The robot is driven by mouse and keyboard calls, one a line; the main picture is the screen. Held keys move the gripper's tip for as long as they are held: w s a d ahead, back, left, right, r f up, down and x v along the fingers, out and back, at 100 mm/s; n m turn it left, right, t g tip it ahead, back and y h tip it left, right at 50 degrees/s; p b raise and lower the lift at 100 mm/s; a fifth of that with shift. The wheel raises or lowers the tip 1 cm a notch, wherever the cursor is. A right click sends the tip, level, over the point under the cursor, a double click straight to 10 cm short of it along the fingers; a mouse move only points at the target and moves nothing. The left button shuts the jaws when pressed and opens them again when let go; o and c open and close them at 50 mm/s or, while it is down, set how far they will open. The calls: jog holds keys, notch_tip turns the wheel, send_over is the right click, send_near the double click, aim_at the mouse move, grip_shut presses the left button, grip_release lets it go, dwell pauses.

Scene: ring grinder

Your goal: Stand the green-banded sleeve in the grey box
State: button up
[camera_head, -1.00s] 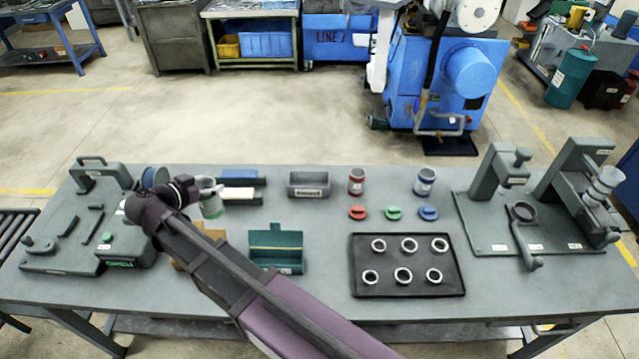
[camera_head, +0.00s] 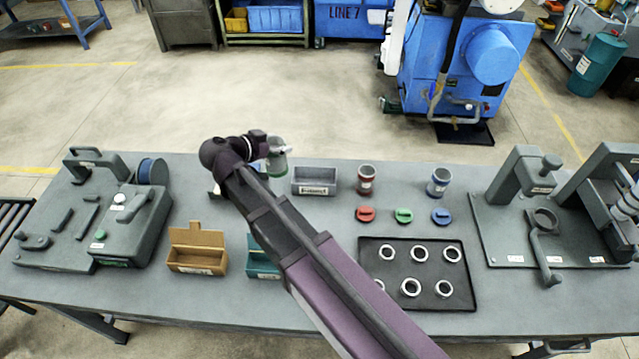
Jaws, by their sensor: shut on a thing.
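My gripper (camera_head: 272,149) is shut on the green-banded sleeve (camera_head: 277,160), a grey cup-like cylinder with a green band near its bottom. It holds the sleeve roughly upright, just left of the grey box in the picture. How high its base is above the table I cannot tell. The grey box (camera_head: 315,189) is a small open-topped bin with a white label on its front, at the back of the table. Its inside looks empty in the part that shows. My arm hides the table to the left of the box.
Right of the box stand a red-banded sleeve (camera_head: 366,179) and a blue-banded sleeve (camera_head: 438,181), with red, green and blue caps in front. A black tray (camera_head: 463,302) of metal rings lies nearer. A cardboard-coloured box (camera_head: 197,262) and teal box (camera_head: 262,270) stand front left.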

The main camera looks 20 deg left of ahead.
jog(key=shift+w+d, duration=0.1)
jog(key=shift+w, duration=0.05)
dwell(0.3)
jog(key=shift+w+f+b, duration=0.2)
jog(key=shift+f+b, duration=0.1)
jog(key=w+d+f+b, duration=0.2)
jog(key=w+f+b, duration=1.1)
jog(key=w+b, duration=0.1)
jog(key=shift+w+f+n+y, duration=0.3)
jog(key=shift+w+f, duration=0.1)
notch_tip(320, 180, down, 6)
jog(key=b, duration=0.6)
jog(key=shift+f, duration=0.15)
jog(key=shift+a, duration=0.1)
